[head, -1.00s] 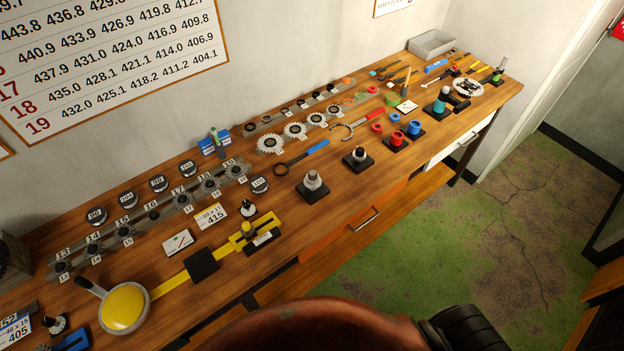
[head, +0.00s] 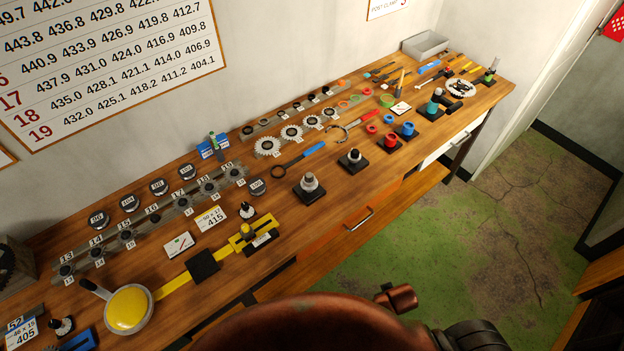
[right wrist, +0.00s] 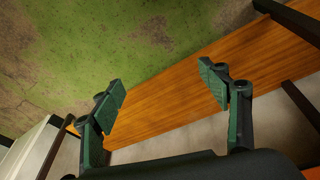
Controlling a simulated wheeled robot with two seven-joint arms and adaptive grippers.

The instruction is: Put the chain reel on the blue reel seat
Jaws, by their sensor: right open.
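Several dark round reels with white number labels stand along the back left of the bench in the head view, such as one marked 98 (head: 158,187). Another (head: 257,187) sits apart, right of the sprocket rack. I cannot tell which is the chain reel. A blue part (head: 76,341), possibly the blue reel seat, is cut off at the lower left edge. My right gripper (right wrist: 164,90) is open and empty in the right wrist view, above the floor and a wooden shelf, away from the reels. My left gripper is out of view.
The yellow fixture (head: 172,288) with a round yellow pan lies at the front left of the bench. Black-based posts (head: 309,187), sprockets (head: 267,147) and tools fill the middle and right. An orange drawer (head: 345,220) with a handle is below the front edge.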

